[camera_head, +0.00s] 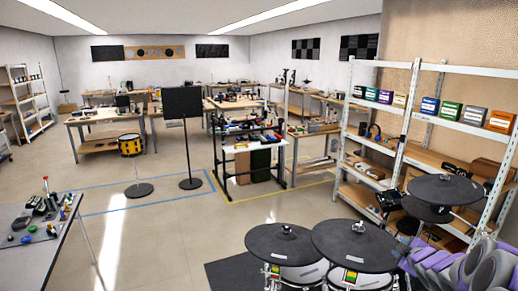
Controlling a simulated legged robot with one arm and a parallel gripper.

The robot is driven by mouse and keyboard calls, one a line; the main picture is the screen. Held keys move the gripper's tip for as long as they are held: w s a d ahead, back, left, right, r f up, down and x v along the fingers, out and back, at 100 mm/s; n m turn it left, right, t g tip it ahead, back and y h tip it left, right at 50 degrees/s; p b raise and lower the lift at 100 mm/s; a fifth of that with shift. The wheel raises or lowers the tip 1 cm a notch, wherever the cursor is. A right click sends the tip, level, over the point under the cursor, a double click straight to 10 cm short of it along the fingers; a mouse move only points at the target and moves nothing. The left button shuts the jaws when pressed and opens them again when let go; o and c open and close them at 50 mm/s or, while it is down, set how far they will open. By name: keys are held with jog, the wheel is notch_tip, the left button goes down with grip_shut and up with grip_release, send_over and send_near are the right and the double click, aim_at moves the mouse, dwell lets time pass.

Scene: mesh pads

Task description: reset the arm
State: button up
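I cannot make out my gripper or its fingers anywhere in the head view. Purple and grey rounded shapes (478,268) fill the lower right corner and are cut off by the frame edge. I cannot tell what they are. No object is seen held. An electronic drum kit stands just left of them, with dark round pads (345,243) at the bottom centre and a raised dark pad (446,189) at the right.
A white shelf rack (405,140) with boxes stands along the right wall. A table with small items (28,255) is at the lower left. A black panel on a stand (182,102) and workbenches lie beyond. Open floor (160,240) spreads across the middle left.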

jog(key=s+a+r+m+g+y, duration=0.1)
jog(key=s+a+m+g, duration=0.3)
jog(key=s+a, duration=0.85)
jog(key=s+a+r+m+g, duration=0.15)
jog(key=s+a+g, duration=0.35)
jog(key=s+a, duration=0.8)
jog(key=s+a+m+g+y, duration=0.1)
jog(key=s+a+m+g, duration=0.55)
jog(key=s, duration=1.05)
notch_tip(320, 180, down, 6)
jog(key=s+a+n+t+b, duration=0.1)
jog(key=a+n+b, duration=0.1)
jog(key=b, duration=0.4)
jog(key=shift+s+f, duration=0.15)
jog(key=shift+s, duration=0.05)
jog(key=shift+a, duration=0.25)
